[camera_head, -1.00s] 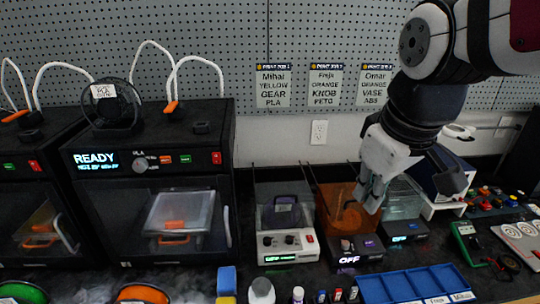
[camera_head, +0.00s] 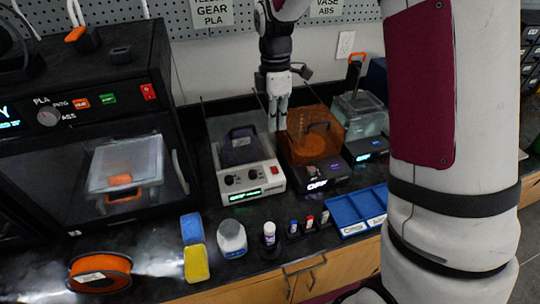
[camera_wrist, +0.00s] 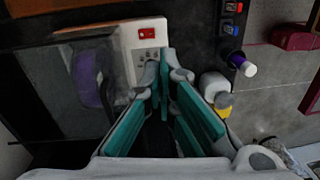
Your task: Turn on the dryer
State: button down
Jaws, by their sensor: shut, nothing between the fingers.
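No label reading "dryer" is legible. A white-fronted box (camera_head: 252,183) with a clear lid, two knobs, a lit green display and a red switch (camera_head: 274,170) stands beside the printer; a purple item (camera_head: 240,146) is inside. Right of it is an orange-covered box (camera_head: 318,140) whose display reads OFF (camera_head: 317,185). My gripper (camera_head: 277,126) is shut and empty, pointing down near the gap between these boxes. In the wrist view my fingertips (camera_wrist: 165,62) appear beside the white panel (camera_wrist: 130,40), near its knobs and red switch (camera_wrist: 147,33). I cannot tell whether they touch it.
A teal-covered unit (camera_head: 359,115) stands further right. A black printer (camera_head: 90,130) is at left. In front lie an orange spool (camera_head: 100,273), a blue-and-yellow block (camera_head: 194,247), a white bottle (camera_head: 232,239), small bottles and a blue tray (camera_head: 345,212).

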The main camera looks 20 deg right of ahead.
aim_at(276, 172)
jog(key=shift+w+f+n, duration=0.25)
jog(key=shift+w+f, duration=0.1)
jog(key=shift+f, duration=0.2)
jog(key=shift+w+f+n, duration=0.25)
jog(key=shift+w+f, duration=0.1)
jog(key=shift+f, duration=0.2)
jog(key=f, duration=0.4)
jog(key=s+f+p, duration=0.1)
jog(key=f, duration=0.9)
jog(key=shift+s+p, duration=0.35)
jog(key=shift+p, duration=0.05)
jog(key=shift+s+f, duration=0.2)
jog(key=shift+f, duration=0.25)
jog(key=shift+r, duration=0.1)
jog(key=shift+w, duration=0.1)
